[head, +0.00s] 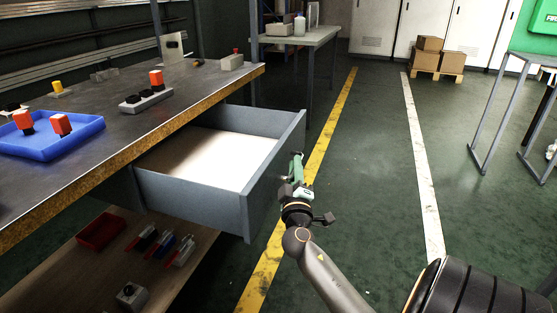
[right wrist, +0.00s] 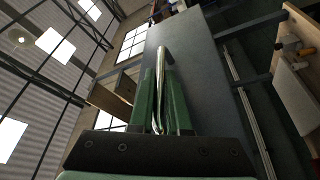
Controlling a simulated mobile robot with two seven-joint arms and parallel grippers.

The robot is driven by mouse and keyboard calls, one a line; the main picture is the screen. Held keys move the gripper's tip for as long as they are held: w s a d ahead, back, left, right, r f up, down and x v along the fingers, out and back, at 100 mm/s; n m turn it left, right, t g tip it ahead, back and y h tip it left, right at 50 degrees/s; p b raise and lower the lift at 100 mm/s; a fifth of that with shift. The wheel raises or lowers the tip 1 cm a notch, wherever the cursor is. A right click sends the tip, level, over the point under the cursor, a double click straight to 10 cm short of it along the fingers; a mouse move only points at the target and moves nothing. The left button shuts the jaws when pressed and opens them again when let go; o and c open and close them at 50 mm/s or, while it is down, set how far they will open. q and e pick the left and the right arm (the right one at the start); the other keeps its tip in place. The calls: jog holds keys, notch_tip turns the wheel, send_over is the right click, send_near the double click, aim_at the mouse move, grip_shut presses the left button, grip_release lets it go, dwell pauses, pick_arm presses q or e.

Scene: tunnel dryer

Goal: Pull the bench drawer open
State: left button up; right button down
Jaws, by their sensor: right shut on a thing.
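The bench drawer (head: 205,190) is a grey box with a pale bare floor, pulled well out from under the bench top (head: 110,130). Its front panel (head: 276,175) faces right. My right gripper (head: 297,165) is at the outer side of that front. In the right wrist view its two green fingers (right wrist: 163,100) are shut around the curved metal handle (right wrist: 161,75), with the grey drawer front (right wrist: 200,75) behind. In the head view the handle is mostly hidden by the gripper. My left gripper is not in either view.
A blue tray (head: 85,134) with orange-red parts sits on the bench. A lower shelf (head: 75,255) holds a red bin (head: 101,232) and tools. Cardboard boxes (head: 427,55) stand far back.

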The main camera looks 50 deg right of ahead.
jog(key=shift+s+d+r, duration=0.1)
jog(key=shift+s+d, duration=0.15)
jog(key=shift+s, duration=0.3)
jog(key=shift+s+d, duration=0.25)
jog(key=shift+s, duration=0.3)
jog(key=c, duration=1.2)
grip_release()
jog(key=shift+o, duration=0.2)
jog(key=b+v, duration=0.2)
jog(key=v, duration=1)
jog(key=shift+a, duration=0.2)
jog(key=shift+s, duration=0.15)
